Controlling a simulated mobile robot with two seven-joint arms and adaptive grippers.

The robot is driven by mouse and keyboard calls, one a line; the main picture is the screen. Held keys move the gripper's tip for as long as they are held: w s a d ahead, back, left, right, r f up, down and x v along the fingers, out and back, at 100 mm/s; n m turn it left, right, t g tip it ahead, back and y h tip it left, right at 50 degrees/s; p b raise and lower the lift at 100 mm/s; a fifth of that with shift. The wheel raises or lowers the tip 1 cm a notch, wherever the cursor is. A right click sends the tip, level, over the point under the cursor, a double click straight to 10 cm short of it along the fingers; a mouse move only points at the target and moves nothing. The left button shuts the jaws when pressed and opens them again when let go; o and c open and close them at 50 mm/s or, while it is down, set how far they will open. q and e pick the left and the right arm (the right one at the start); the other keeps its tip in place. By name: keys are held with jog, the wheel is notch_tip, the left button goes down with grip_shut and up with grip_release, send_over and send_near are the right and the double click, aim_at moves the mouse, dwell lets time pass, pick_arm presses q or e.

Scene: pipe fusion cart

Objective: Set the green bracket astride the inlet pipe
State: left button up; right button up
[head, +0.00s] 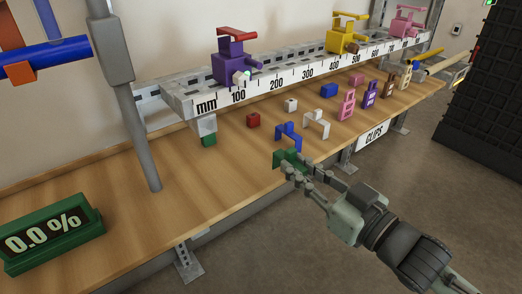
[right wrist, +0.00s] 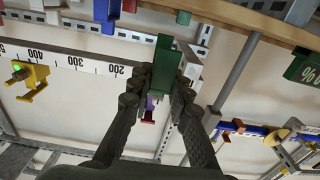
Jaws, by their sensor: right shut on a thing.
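The green bracket (head: 287,158) is between the fingertips of my right gripper (head: 308,179), over the front edge of the wooden bench. In the right wrist view the bracket (right wrist: 162,68) stands out lengthwise between the two dark fingers, which are closed on it. No pipe touches it. A thick blue pipe (head: 60,53) with an orange clip around it is at the upper left of the head view, far from the gripper. No label shows which pipe is the inlet pipe. My left gripper is out of view.
A blue bracket (head: 289,133) and a white bracket (head: 317,122) stand on the bench (head: 150,215) close to my right gripper. A grey post (head: 133,115) rises at left, near a green "0.0 %" display (head: 52,232). Behind runs a ruler rail (head: 290,80) with purple, yellow and pink clamps.

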aim_at(277, 151)
jog(key=x, duration=0.8)
jog(key=shift+w+a+r+p, duration=0.1)
jog(key=shift+p, duration=0.2)
jog(key=shift+w+a, duration=0.35)
jog(key=shift+w, duration=0.2)
jog(key=shift+w+a+f, duration=0.25)
jog(key=shift+w+a, duration=0.4)
jog(key=shift+w, duration=0.15)
jog(key=shift+d+f+p, duration=0.1)
jog(key=shift+f+p, duration=0.3)
jog(key=shift+f, duration=0.45)
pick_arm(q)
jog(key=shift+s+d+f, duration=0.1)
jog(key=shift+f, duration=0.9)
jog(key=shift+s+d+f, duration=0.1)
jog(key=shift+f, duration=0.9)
pick_arm(e)
jog(key=shift+s+f, duration=0.1)
jog(key=shift+f, duration=0.45)
jog(key=shift+f, duration=0.2)
jog(key=o, duration=0.8)
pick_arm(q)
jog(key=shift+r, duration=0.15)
pick_arm(e)
jog(key=shift+o, duration=0.2)
